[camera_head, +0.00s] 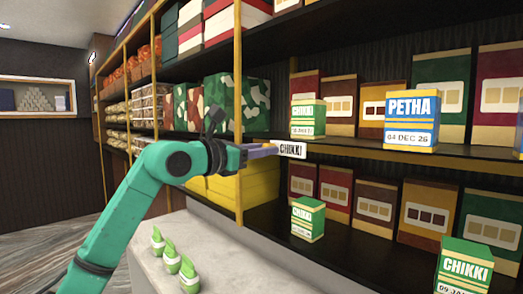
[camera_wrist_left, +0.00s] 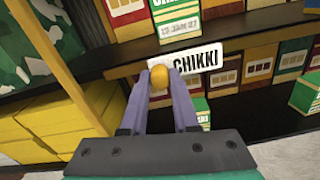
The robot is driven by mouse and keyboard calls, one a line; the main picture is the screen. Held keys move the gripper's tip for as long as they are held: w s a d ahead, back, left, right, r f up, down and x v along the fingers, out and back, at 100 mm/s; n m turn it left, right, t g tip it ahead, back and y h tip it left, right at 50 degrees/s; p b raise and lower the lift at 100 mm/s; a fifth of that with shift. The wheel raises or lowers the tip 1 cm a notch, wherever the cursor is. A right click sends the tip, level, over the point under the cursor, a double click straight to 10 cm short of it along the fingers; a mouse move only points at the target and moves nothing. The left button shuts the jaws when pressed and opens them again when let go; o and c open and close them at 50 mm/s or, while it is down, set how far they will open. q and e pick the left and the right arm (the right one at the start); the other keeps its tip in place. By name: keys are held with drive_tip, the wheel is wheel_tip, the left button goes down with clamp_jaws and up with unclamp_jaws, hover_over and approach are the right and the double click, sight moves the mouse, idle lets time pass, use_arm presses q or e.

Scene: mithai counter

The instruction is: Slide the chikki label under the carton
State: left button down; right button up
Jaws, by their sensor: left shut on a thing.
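The chikki label (camera_head: 291,150), a white strip with black CHIKKI lettering, is at the front edge of the middle shelf. My left gripper (camera_head: 271,148) is shut on it at its left end. In the left wrist view the label (camera_wrist_left: 200,66) extends right from my fingertips (camera_wrist_left: 160,84), where a round orange piece shows. A green and yellow chikki carton (camera_head: 307,116) stands upright on the middle shelf, just above and behind the label; its lower part shows in the wrist view (camera_wrist_left: 178,18). Whether label and shelf edge touch is unclear. My right gripper is out of view.
A blue and yellow petha carton (camera_head: 410,120) stands to the right on the same shelf (camera_head: 360,149). More chikki cartons stand on the lower shelf (camera_head: 308,219) and at bottom right (camera_head: 463,268). A yellow post (camera_head: 238,110) rises beside my gripper. Green packets (camera_head: 172,258) stand on the counter.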

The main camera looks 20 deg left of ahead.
use_arm(q)
drive_tip(key=shift+s+d, duration=0.1)
drive_tip(key=shift+d, duration=0.1)
drive_tip(key=c, duration=0.7)
unclamp_jaws()
drive_tip(key=shift+o, duration=0.2)
use_arm(e)
drive_tip(key=shift+s+d, duration=0.15)
drive_tip(key=shift+d, duration=0.2)
use_arm(q)
drive_tip(key=b+v, duration=0.6)
drive_tip(key=v, duration=0.8)
drive_tip(key=shift+s, duration=0.3)
use_arm(e)
wheel_tip(320, 180, down, 6)
drive_tip(key=shift+a+f, duration=0.25)
use_arm(q)
drive_tip(key=shift+a, duration=0.1)
use_arm(e)
drive_tip(key=shift+d, duration=0.1)
